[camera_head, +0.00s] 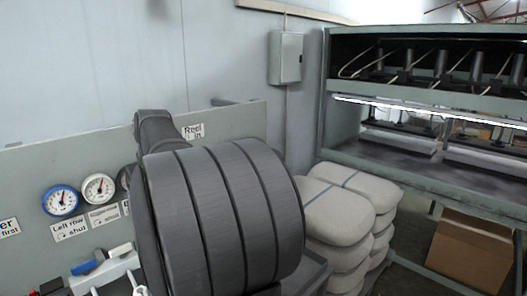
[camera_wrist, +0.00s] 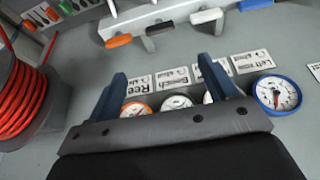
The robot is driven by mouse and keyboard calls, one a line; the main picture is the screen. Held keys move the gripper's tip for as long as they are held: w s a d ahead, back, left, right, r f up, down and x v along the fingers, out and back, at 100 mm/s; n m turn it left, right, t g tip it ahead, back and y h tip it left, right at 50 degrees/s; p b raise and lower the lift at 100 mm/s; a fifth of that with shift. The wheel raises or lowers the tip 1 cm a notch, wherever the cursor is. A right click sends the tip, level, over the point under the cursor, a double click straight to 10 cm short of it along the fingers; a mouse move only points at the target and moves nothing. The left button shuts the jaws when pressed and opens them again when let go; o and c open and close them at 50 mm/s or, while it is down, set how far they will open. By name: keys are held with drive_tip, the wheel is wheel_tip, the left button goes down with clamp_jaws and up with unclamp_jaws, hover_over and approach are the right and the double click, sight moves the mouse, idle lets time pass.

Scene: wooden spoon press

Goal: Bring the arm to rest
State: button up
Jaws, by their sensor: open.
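My gripper (camera_wrist: 163,86) shows in the wrist view, with its two blue fingers spread wide apart. Nothing is held between them. Behind the fingers is a grey panel (camera_wrist: 200,42) with labels and a row of gauges, seen upside down. A blue-rimmed gauge (camera_wrist: 277,93) is right of the fingers. An orange-rimmed gauge (camera_wrist: 136,110) and other gauges are partly hidden behind the gripper. I cannot make out the gripper in the head view. There the panel (camera_head: 225,118) stands at the left, and its right part is largely hidden.
Coloured lever handles (camera_wrist: 160,28) line the panel beyond the fingers. A red hose reel (camera_wrist: 22,92) is at the left. In the head view, stacked pale sacks (camera_head: 338,205), a press rack (camera_head: 430,180), a cardboard box (camera_head: 472,250) and a wall box (camera_head: 286,57) are to the right.

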drive_tip(key=x, duration=1.5)
drive_tip(key=shift+f, duration=0.25)
drive_tip(key=shift+w+f, duration=0.1)
drive_tip(key=shift+f, duration=0.1)
drive_tip(key=shift+r+n+g, duration=0.1)
drive_tip(key=shift+n+g, duration=0.2)
drive_tip(key=shift+n, duration=0.5)
drive_tip(key=v, duration=1.7)
drive_tip(key=w+a+f+m+h, duration=0.1)
drive_tip(key=f+m, duration=0.1)
drive_tip(key=f, duration=0.2)
drive_tip(key=w+a+f+m+g, duration=0.1)
drive_tip(key=a+f+m, duration=0.1)
drive_tip(key=f+m, duration=0.1)
drive_tip(key=w+a+f+m+g+h, duration=0.1)
drive_tip(key=f+m, duration=0.1)
drive_tip(key=f, duration=0.4)
drive_tip(key=shift+w+a+f+m+h, duration=0.1)
drive_tip(key=shift+w+a+m+h, duration=0.1)
drive_tip(key=shift+w+m+h, duration=0.15)
drive_tip(key=shift+w+a+f+m+g, duration=0.1)
drive_tip(key=shift+f+m+g, duration=0.1)
drive_tip(key=shift+f, duration=0.2)
drive_tip(key=shift+w+a+f+m+g, duration=0.1)
drive_tip(key=shift+a+f+m, duration=0.05)
drive_tip(key=shift+f, duration=0.3)
